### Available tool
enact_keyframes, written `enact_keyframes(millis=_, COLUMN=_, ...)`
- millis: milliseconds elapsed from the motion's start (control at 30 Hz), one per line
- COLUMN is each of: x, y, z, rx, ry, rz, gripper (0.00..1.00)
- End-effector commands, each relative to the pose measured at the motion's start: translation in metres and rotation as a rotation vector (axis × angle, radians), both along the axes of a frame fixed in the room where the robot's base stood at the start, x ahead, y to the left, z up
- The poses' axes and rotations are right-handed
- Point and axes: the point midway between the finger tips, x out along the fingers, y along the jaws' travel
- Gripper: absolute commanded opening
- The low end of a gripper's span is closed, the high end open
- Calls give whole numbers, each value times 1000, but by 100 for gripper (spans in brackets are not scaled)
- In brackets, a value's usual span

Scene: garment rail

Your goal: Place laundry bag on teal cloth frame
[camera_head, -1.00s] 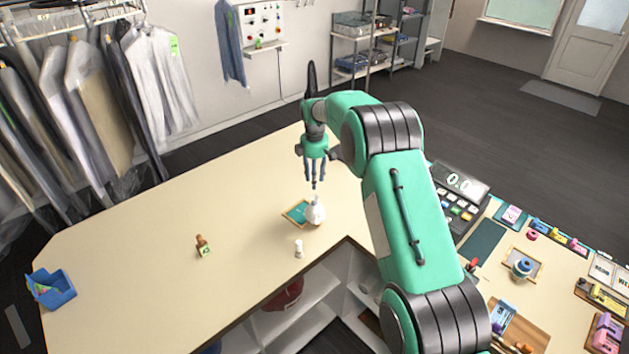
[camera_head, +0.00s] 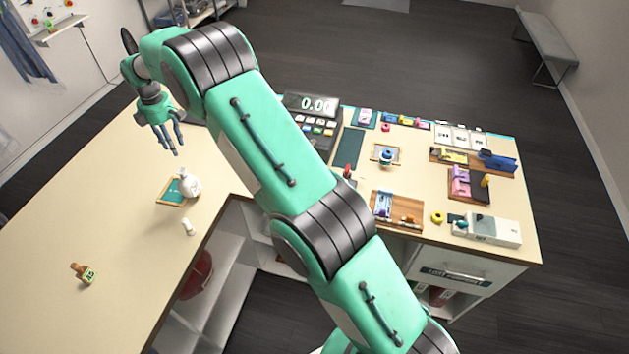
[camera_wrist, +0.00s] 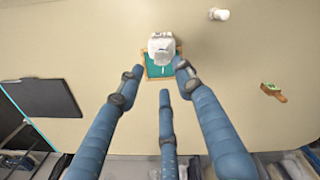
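The white laundry bag (camera_head: 190,187) stands upright at the right edge of the teal cloth frame (camera_head: 171,191), which has a wooden border and lies on the cream counter. In the wrist view the bag (camera_wrist: 161,45) covers the far part of the frame (camera_wrist: 153,71). It overlaps the frame off-centre; how much of its base rests on it is hidden. My gripper (camera_head: 172,150) is above the counter, up and left of the bag in the head view, fingers pointing down. In the wrist view its fingers (camera_wrist: 160,85) are spread, with nothing held between them.
A small white bottle (camera_head: 188,228) stands near the counter's inner edge. A wooden stamp (camera_head: 84,274) is further left. A register (camera_head: 312,115) and a side counter with several small items are to the right. Bare counter (camera_head: 110,220) lies left of the frame.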

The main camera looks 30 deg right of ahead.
Motion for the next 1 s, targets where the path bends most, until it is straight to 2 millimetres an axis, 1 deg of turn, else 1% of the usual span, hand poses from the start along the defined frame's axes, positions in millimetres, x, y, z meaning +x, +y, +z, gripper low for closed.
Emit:
enact_keyframes(millis=33, x=-4, y=-6, z=17, rx=3, ry=-10, rz=-22, gripper=36)
enact_keyframes(millis=267, x=-35, y=-34, z=83, rx=18, ry=-46, rz=-149, gripper=36)
enact_keyframes(millis=300, x=-41, y=-39, z=94, rx=21, ry=-54, rz=-172, gripper=36)
enact_keyframes(millis=500, x=-76, y=-65, z=147, rx=38, ry=-87, rz=-289, gripper=36)
enact_keyframes(millis=700, x=-117, y=-90, z=194, rx=58, ry=-119, rz=-404, gripper=36)
enact_keyframes(millis=867, x=-153, y=-109, z=226, rx=76, ry=-145, rz=-497, gripper=36)
enact_keyframes(millis=1000, x=-187, y=-125, z=251, rx=92, ry=-166, rz=-578, gripper=36)
